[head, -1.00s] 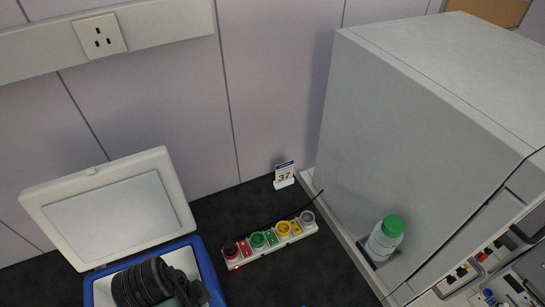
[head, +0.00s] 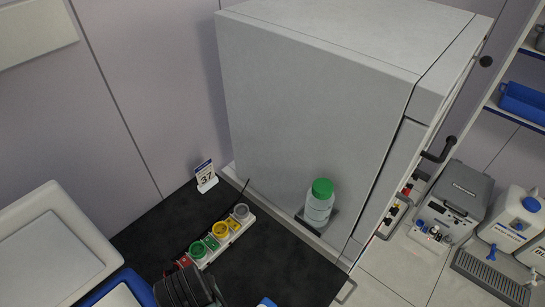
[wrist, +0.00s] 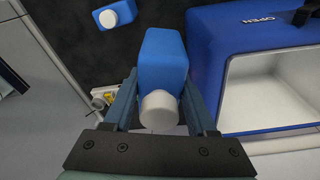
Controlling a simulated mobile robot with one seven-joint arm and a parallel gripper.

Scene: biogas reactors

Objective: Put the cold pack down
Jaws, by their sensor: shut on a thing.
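The cold pack (wrist: 164,62) is a blue block with a white round cap. In the wrist view my gripper (wrist: 160,85) is shut on it, one finger on each side. It is above the dark bench top, left of the open blue cool box (wrist: 208,62); I cannot tell its height. In the head view my dark wrist hides the gripper and the held pack. A second blue pack with a white cap (wrist: 115,14) lies on the bench; a blue corner at the bottom edge of the head view (head: 266,302) may be one of these packs.
The cool box's white lid (head: 48,250) stands open at left. A power strip with coloured-ring jars (head: 222,235) and a "37" card (head: 205,177) are behind. A large grey cabinet (head: 310,110) with a green-capped bottle (head: 319,204) is at right. Dark bench (head: 265,265) between is bare.

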